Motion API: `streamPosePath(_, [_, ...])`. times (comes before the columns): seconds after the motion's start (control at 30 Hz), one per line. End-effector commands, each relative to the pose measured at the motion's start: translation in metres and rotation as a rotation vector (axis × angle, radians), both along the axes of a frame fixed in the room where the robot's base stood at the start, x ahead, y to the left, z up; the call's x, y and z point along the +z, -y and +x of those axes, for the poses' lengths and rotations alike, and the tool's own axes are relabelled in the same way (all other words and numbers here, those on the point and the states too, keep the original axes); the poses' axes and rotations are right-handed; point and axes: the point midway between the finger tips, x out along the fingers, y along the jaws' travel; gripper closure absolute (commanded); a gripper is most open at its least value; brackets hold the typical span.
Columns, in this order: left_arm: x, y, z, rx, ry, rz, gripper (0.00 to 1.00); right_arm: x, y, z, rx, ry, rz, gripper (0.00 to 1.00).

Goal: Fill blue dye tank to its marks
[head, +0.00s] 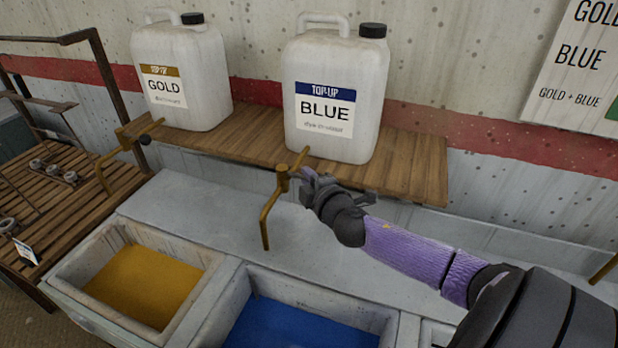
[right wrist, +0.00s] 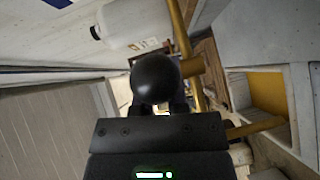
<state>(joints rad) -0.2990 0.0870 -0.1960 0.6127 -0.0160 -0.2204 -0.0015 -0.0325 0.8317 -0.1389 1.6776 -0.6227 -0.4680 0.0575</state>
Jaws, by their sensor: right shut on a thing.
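The blue dye tank (head: 235,305) is at the lower middle of the head view, holding blue dye; its front is cut off and I cannot make out its marks. The white jug labelled TOP-UP BLUE (head: 345,85) stands on the shelf behind it. Its brass tap (head: 266,215) hangs over the ledge, spout down; I see no stream from it. My right gripper (head: 312,184) is at the tap's handle, shut on its black knob (right wrist: 155,77), which shows close up in the right wrist view. The fingertips are partly hidden by the knob there. My left gripper is out of view.
A white jug labelled GOLD (head: 185,80) with its own brass tap (head: 125,137) stands left on the wooden shelf (head: 425,165). The gold dye tank (head: 75,263) is left of the blue one. A wooden rack (head: 85,190) is far left. A sign (head: 570,70) hangs at right.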

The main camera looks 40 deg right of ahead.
Motion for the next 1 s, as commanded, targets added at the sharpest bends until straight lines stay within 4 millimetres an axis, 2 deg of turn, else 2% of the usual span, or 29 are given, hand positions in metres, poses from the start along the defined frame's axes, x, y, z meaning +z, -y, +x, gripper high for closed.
streamPosePath(0.3, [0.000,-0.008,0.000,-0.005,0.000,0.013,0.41,-0.001,0.002,-0.001,-0.007,-0.002,-0.001,1.00])
streamPosePath(1.0, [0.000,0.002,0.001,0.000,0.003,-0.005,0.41,-0.001,0.002,-0.001,-0.008,-0.004,-0.002,1.00])
